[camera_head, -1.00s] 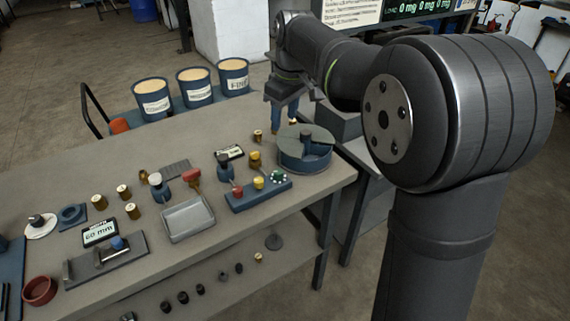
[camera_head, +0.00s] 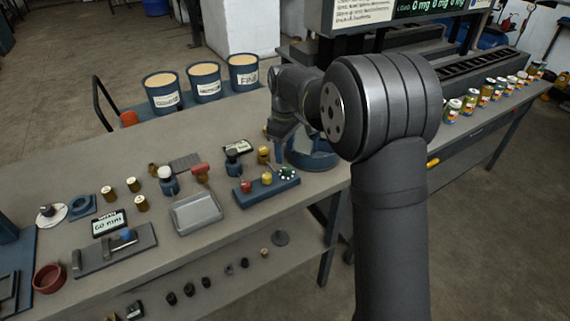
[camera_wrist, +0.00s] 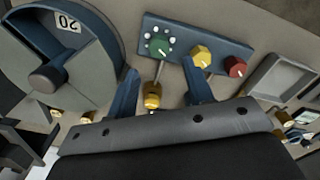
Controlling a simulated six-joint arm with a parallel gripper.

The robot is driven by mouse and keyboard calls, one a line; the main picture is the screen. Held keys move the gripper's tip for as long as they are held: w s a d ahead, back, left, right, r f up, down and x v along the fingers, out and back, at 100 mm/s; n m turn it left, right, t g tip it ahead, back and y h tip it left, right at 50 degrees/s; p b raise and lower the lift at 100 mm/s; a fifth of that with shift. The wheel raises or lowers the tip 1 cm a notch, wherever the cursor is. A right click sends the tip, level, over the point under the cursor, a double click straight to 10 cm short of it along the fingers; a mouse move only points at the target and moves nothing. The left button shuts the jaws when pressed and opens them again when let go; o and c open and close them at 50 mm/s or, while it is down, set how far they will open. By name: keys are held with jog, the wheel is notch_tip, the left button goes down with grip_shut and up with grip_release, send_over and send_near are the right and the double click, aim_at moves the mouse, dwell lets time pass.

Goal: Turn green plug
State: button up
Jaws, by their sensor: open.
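The green plug (camera_head: 287,172) is a round knob ringed by white dots at the right end of a blue block (camera_head: 243,196). It also shows in the wrist view (camera_wrist: 159,45), beside a yellow knob (camera_wrist: 201,55) and a red knob (camera_wrist: 235,66). My gripper (camera_wrist: 159,68) is open, its two blue fingers spread on either side below the green plug in the picture and apart from it. A brass piece with a thin stem (camera_wrist: 152,97) shows between the fingers. In the head view my gripper (camera_head: 279,135) hangs above and behind the block.
A round blue divided vessel (camera_head: 312,160) stands right beside the gripper, partly hidden by my arm. A grey tray (camera_head: 197,228), a red-topped tool (camera_head: 201,171) and several small brass pieces stand to the left. Labelled drums (camera_head: 204,92) stand behind; several cans (camera_head: 470,101) line the right bench.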

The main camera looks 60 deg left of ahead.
aim_at(286, 166)
notch_tip(286, 166, down, 6)
jog(key=shift+r, duration=0.1)
jog(key=c, duration=1)
jog(key=shift+m, duration=0.3)
jog(key=m, duration=0.5)
jog(key=shift+w+m, duration=0.15)
jog(key=shift+m, duration=0.15)
jog(key=m, duration=0.5)
jog(key=shift+w, duration=0.15)
jog(key=shift+m, duration=0.4)
